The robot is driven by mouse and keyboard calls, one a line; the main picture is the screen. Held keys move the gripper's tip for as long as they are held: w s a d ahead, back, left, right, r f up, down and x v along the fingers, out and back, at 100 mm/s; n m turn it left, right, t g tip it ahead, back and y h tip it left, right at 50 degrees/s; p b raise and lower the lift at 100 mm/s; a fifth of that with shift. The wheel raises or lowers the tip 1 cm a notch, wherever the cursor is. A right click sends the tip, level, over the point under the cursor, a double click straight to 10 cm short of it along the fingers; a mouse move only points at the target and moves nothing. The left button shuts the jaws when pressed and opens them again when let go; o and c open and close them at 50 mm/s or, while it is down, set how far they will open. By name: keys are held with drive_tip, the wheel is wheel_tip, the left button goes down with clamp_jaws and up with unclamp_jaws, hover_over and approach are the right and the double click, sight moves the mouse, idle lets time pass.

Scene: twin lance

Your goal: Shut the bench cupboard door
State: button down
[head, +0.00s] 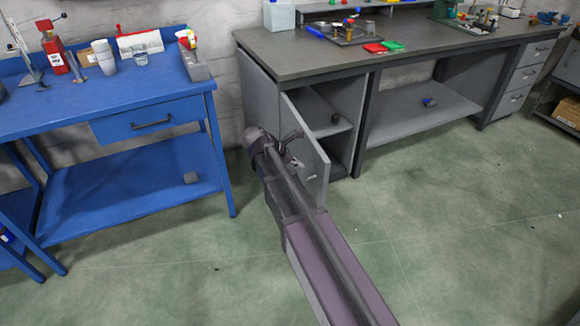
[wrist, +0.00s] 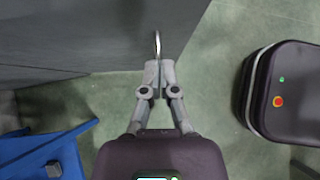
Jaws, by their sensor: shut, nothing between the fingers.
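The grey cupboard door (head: 305,130) under the left end of the grey workbench stands open, swung out toward me. Its inside with a shelf (head: 325,122) shows past the door. My gripper (head: 296,161) is at the door's left side, low, with my forearm partly hiding the door's lower part. In the wrist view my gripper (wrist: 159,68) has its fingers closed together and empty. A thin curved metal handle (wrist: 157,42) lies just beyond the fingertips, beside a large grey panel (wrist: 90,32). I cannot tell whether the fingertips touch it.
A blue bench (head: 130,100) with a drawer stands to the left. The grey workbench (head: 400,55) carries tools and small trays, and has an open lower shelf (head: 420,110). The green floor (head: 430,200) in front is mostly clear.

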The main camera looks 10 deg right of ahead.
sight(318, 167)
drive_tip(key=shift+w+d+f, duration=0.1)
drive_tip(key=shift+w+d, duration=0.05)
drive_tip(key=shift+d, duration=0.6)
drive_tip(key=shift+w+d+f, duration=0.1)
drive_tip(key=shift+w+d, duration=0.05)
drive_tip(key=shift+d, duration=0.6)
drive_tip(key=shift+w+d+f, duration=0.1)
drive_tip(key=shift+w+d, duration=0.05)
drive_tip(key=shift+d, duration=0.6)
